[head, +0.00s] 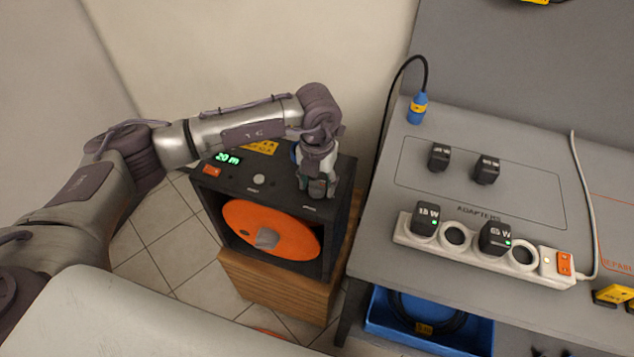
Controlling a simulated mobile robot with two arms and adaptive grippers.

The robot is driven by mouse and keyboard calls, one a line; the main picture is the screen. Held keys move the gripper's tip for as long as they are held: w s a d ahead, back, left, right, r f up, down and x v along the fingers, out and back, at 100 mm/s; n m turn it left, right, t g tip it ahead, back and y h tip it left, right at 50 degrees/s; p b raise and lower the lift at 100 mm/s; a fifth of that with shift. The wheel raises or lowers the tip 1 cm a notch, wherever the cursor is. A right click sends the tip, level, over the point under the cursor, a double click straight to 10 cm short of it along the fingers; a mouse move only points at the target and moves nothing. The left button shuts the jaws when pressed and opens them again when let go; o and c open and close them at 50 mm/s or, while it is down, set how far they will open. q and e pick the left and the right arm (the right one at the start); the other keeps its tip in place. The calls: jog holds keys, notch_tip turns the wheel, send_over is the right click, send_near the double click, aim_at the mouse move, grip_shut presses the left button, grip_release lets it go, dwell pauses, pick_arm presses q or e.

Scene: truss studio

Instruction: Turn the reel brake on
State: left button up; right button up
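The reel unit is a dark box (338,222) with an orange reel (287,238) in its open front, standing on a wooden cabinet. On its top are a green display (227,158) reading 20 m, a small orange switch (211,170), a round pale button (259,179) and a yellow label (262,148). My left gripper (318,188) points down at the right part of the box top. What lies under its fingers is hidden, and I cannot make out the brake control or whether the fingers touch anything. My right gripper is out of view.
A grey table (390,255) stands on the right. It bears a power strip (455,252) with two plugged adapters, two loose black adapters (439,156) (486,170), and a blue connector (417,107) on a black cable. A blue bin (380,332) sits below.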

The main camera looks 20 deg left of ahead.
aim_at(318, 183)
pick_arm(q)
jog(key=shift+o, duration=0.2)
notch_tip(318, 183, up, 12)
dwell(0.6)
jog(key=shift+d+f, duration=0.1)
